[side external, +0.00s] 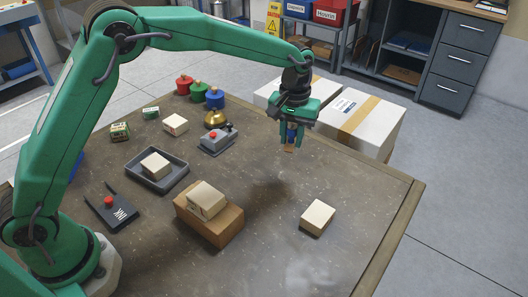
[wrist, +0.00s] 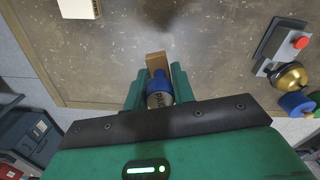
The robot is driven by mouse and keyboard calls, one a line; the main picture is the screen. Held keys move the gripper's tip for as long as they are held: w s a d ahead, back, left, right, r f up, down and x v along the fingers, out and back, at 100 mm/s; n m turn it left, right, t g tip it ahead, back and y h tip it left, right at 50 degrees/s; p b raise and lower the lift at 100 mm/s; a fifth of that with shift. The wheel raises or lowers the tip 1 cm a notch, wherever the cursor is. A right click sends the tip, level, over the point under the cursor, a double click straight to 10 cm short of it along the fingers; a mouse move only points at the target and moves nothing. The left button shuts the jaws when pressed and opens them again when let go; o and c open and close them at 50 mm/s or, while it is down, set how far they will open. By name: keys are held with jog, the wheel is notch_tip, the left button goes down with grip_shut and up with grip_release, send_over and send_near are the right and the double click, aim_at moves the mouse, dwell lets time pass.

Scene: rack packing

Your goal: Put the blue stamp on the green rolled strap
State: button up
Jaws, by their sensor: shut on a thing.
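My gripper (side external: 291,131) is shut on the blue stamp (wrist: 160,98), which has a blue body and a tan block at its end. It holds the stamp well above the table, toward the far right edge. The stamp also shows below the fingers in the side view (side external: 290,141).
A brass bell (side external: 215,118) and a grey red-button device (side external: 217,139) stand nearby. Stacked boxes (side external: 210,229), a grey tray (side external: 140,179) and a lone box (side external: 317,218) occupy the front.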

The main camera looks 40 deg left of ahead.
jog(key=w+a+n, duration=0.3)
jog(key=a+n, duration=0.1)
jog(key=a, duration=0.8)
jog(key=n, duration=1.1)
send_over(151, 109)
notch_tip(151, 109, down, 4)
jog(key=shift+s+f, duration=0.15)
jog(key=shift+f, duration=0.05)
jog(key=shift+f, duration=2)
jog(key=shift+f, duration=0.1)
jog(key=o, duration=1)
